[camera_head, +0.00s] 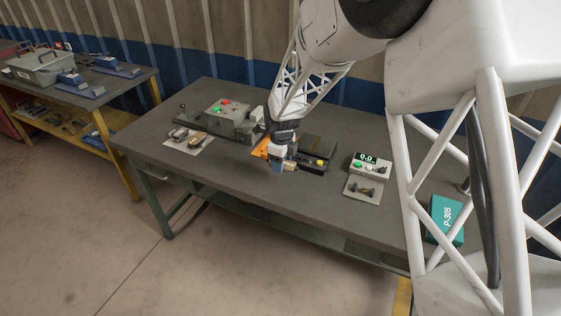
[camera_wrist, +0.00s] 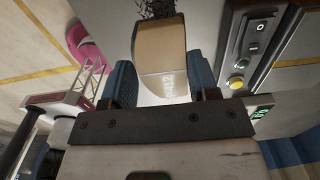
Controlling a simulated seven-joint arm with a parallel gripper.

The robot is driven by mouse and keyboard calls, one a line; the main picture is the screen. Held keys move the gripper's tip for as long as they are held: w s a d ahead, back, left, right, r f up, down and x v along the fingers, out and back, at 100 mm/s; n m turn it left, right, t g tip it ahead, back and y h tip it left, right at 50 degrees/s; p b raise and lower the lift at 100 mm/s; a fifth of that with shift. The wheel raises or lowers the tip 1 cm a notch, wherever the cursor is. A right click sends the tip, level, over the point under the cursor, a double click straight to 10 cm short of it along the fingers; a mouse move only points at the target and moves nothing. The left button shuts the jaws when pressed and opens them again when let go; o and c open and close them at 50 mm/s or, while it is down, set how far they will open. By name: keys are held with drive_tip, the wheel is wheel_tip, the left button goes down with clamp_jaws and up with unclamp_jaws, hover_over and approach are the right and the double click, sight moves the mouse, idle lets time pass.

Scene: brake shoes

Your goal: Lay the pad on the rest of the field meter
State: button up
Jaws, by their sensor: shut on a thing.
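My gripper (camera_head: 281,163) is over the middle of the bench, at the left end of a dark fixture. In the wrist view, the blue fingers of my gripper (camera_wrist: 161,84) are shut on a tan pad (camera_wrist: 160,48) with a silvery lettered end. In the head view only a small part of the pad (camera_head: 290,167) shows. The field meter (camera_head: 366,161), with a green 0.0 display and buttons, stands to the right, apart from my gripper. Its rest appears to be the dark cradle (camera_head: 366,190) on the pale plate in front; no pad is visible there.
The dark fixture (camera_head: 316,166) with a yellow button lies between my gripper and the meter. A grey machine (camera_head: 229,121) with red and green buttons and a pale tray (camera_head: 188,140) of parts stand left. A teal P-305 box (camera_head: 444,219) is right. The front bench strip is clear.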

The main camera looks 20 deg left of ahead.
drive_tip(key=w+d+r, duration=0.1)
drive_tip(key=w+d, duration=0.2)
drive_tip(key=d, duration=1)
drive_tip(key=w+d+r, duration=0.1)
drive_tip(key=w+d, duration=0.2)
drive_tip(key=d, duration=1.1)
drive_tip(key=shift+w+d, duration=0.2)
drive_tip(key=shift+w, duration=0.15)
drive_tip(key=shift+f, duration=3)
drive_tip(key=shift+f, duration=0.4)
drive_tip(key=o, duration=1.2)
drive_tip(key=shift+c, duration=0.2)
drive_tip(key=shift+r, duration=0.1)
wheel_tip(320, 180, up, 8)
drive_tip(key=shift+f, duration=0.2)
